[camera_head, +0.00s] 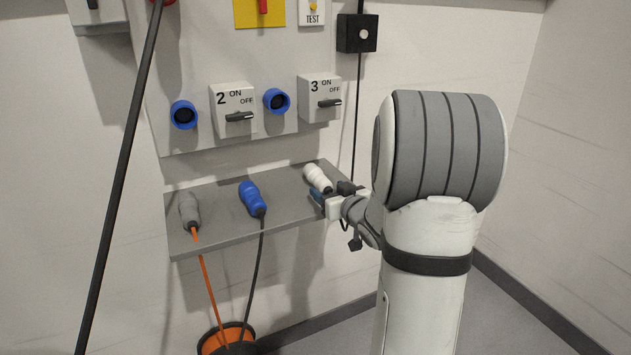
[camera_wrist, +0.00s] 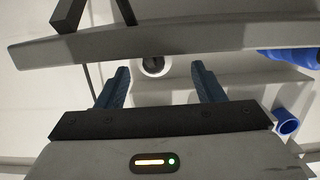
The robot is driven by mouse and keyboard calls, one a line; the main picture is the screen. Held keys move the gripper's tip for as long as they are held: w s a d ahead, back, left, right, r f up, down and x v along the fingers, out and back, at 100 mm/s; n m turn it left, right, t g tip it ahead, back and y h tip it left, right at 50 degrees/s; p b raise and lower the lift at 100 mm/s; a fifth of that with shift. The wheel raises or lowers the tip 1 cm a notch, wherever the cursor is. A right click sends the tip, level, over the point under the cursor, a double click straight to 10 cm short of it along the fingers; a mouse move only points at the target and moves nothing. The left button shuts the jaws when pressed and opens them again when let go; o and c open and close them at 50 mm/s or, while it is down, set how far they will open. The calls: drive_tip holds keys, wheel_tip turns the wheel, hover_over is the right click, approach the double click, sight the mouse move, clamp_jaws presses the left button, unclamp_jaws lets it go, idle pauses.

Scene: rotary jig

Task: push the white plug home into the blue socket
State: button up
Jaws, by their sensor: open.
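The white plug (camera_head: 317,178) lies on the right end of the grey shelf (camera_head: 285,206). My gripper (camera_head: 328,192) is at the shelf's front right edge, close to the plug's near end. In the wrist view, my gripper (camera_wrist: 160,69) is open, with its two blue fingers apart. The round, dark-centred end of the white plug (camera_wrist: 153,66) shows between the fingertips; I cannot tell whether they touch it. Two blue sockets are on the wall panel, one on the left (camera_head: 184,114) and one on the right (camera_head: 276,101). Both look empty. A blue socket (camera_wrist: 286,122) also shows in the wrist view.
A blue plug (camera_head: 252,198) and a grey plug (camera_head: 189,209) lie on the shelf, trailing cables. Switch boxes 2 (camera_head: 232,105) and 3 (camera_head: 320,97) sit beside the sockets. An orange cable reel (camera_head: 226,340) stands below.

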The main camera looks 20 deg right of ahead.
sight(323, 184)
drive_tip(key=w, duration=0.2)
drive_tip(key=w+f, duration=0.1)
drive_tip(key=w, duration=0.2)
drive_tip(key=shift+w+d, duration=0.15)
drive_tip(key=shift+d, duration=0.05)
drive_tip(key=c, duration=1.1)
drive_tip(key=shift+c, duration=0.2)
